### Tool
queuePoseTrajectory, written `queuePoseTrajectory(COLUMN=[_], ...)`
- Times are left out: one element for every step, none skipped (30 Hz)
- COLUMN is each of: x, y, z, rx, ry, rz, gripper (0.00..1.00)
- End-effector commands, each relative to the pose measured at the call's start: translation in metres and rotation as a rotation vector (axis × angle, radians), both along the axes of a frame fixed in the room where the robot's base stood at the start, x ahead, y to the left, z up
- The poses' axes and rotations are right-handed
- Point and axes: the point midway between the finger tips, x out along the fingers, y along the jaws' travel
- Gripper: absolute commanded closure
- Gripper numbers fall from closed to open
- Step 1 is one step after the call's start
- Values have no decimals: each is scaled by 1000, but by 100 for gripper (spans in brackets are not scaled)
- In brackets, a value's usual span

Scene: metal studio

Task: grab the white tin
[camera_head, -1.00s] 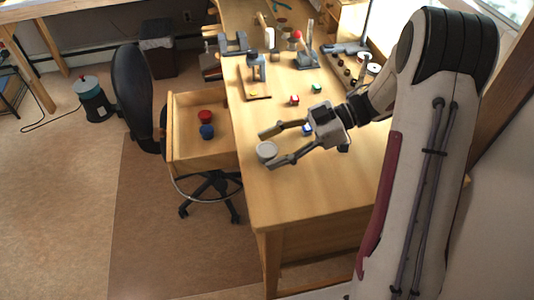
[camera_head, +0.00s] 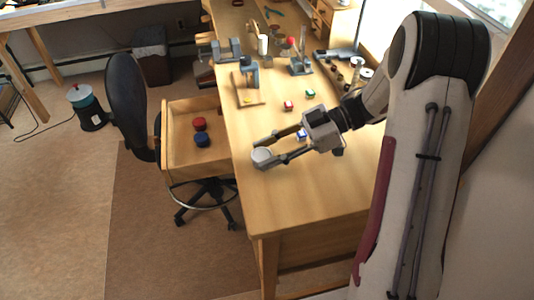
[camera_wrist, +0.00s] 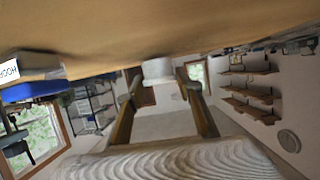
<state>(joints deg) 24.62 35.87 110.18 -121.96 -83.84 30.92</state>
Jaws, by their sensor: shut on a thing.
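The white tin (camera_head: 262,156) is a small round container at the left edge of the wooden table (camera_head: 300,195). My gripper (camera_head: 264,152) reaches in from the right, low over the table, and its two fingers are shut on the tin from either side. In the wrist view the tin (camera_wrist: 158,70) shows between the far ends of the two fingers, close to the tabletop. Whether it touches the table is hard to tell.
An open drawer (camera_head: 190,160) with red and blue items juts out left of the table. Tools crowd the far end; the near tabletop is clear.

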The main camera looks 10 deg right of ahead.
Motion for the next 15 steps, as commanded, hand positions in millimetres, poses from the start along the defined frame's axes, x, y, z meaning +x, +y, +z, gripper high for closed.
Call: queuePoseTrajectory(x=[0, 0, 0, 0, 0, 0, 0, 0, 0, 0, 0, 0, 0, 0, 0], y=[0, 0, 0, 0, 0, 0, 0, 0, 0, 0, 0, 0, 0, 0, 0], z=[4, 6, 10, 13, 16, 20, 24, 28, 34, 38, 42, 48, 53, 57, 63], rx=[-1, -1, -1, -1, 0, -1, -1, -1, -1, -1, -1, -1, -1, -2, -1], ry=[-2, -3, -4, -4, -4, -3, -4, -5, -4, -4, -5, -5, -4, -5, -6], rz=[0, 0, 1, 1, 2, 1, 1, 1, 1, 1, 1, 1, 1, 0, 1], gripper=[86, 86, 86, 86, 86, 86, 86, 86, 86, 86, 86, 86, 86, 86, 86])
